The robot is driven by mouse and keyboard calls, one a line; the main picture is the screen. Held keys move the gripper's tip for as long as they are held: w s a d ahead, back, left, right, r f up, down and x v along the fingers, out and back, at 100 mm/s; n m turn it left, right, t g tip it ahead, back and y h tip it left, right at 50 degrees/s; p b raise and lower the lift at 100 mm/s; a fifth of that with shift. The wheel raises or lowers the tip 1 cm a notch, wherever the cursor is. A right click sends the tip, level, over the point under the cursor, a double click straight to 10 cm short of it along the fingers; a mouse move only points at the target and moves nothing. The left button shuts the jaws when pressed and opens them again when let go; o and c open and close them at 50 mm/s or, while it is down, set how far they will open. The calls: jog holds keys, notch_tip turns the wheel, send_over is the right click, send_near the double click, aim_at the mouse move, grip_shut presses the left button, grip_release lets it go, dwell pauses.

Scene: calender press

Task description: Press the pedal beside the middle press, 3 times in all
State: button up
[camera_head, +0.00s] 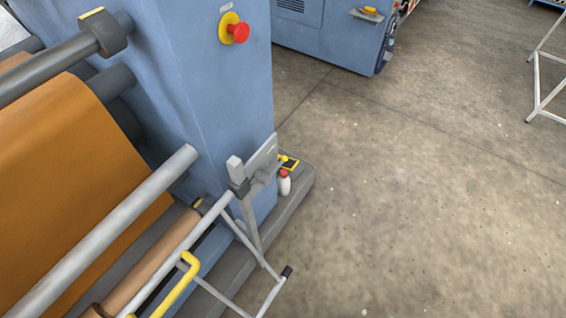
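A blue press (190,90) with grey rollers and an orange sheet (70,170) fills the left side. I cannot tell from this view whether it is the middle press. A small yellow and black piece (289,162) shows on the grey plinth at the press's right foot, partly hidden behind a grey bracket (258,160). It may be a pedal, but it is too small to tell. My gripper is not in view.
A white bottle with a red cap (284,184) stands on the plinth (290,206). A red stop button (238,32) is on the press. Another blue machine (325,35) stands behind; a white frame (539,85) is at right. The floor (430,200) between is clear.

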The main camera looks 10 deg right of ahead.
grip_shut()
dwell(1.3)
